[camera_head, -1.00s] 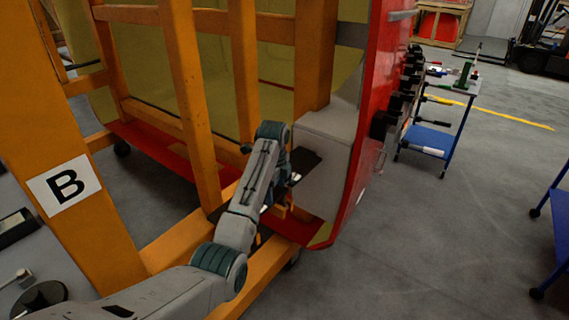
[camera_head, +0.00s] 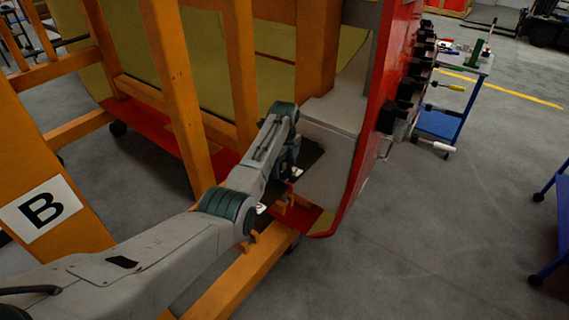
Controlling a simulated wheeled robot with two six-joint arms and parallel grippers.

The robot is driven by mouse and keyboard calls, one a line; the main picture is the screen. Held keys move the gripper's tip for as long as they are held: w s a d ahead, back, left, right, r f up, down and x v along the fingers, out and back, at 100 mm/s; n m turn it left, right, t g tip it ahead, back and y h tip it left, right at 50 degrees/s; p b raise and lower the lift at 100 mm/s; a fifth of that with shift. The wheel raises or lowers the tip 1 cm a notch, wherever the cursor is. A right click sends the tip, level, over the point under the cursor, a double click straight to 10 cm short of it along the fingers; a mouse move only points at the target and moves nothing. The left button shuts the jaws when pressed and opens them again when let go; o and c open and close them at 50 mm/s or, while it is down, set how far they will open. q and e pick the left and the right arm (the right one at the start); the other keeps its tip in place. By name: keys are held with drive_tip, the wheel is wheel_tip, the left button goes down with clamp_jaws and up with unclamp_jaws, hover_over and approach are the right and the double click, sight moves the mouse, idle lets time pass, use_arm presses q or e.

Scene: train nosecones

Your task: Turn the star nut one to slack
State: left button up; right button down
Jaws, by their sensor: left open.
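No star nut can be made out in the head view. My left arm comes in from the lower left, and its wrist reaches in beside the grey box-shaped part (camera_head: 327,150) on the inner side of the red nosecone (camera_head: 372,110). My left gripper (camera_head: 291,178) is small and dark there, partly hidden by my own wrist; it is open. A small orange piece and a dark flat plate show just around and below it. Whether the gripper touches anything cannot be told. My right gripper is out of view.
Several black clamps (camera_head: 404,95) line the red edge. A blue tool trolley (camera_head: 440,123) stands behind right.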

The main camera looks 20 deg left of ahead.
use_arm(q)
drive_tip(key=shift+s+f, duration=0.1)
drive_tip(key=shift+f, duration=0.2)
drive_tip(key=shift+s+d, duration=0.15)
drive_tip(key=shift+s, duration=0.2)
drive_tip(key=shift+r, duration=0.1)
drive_tip(key=shift+w+f, duration=0.15)
drive_tip(key=shift+f, duration=0.05)
drive_tip(key=c, duration=1)
drive_tip(key=shift+r, duration=0.1)
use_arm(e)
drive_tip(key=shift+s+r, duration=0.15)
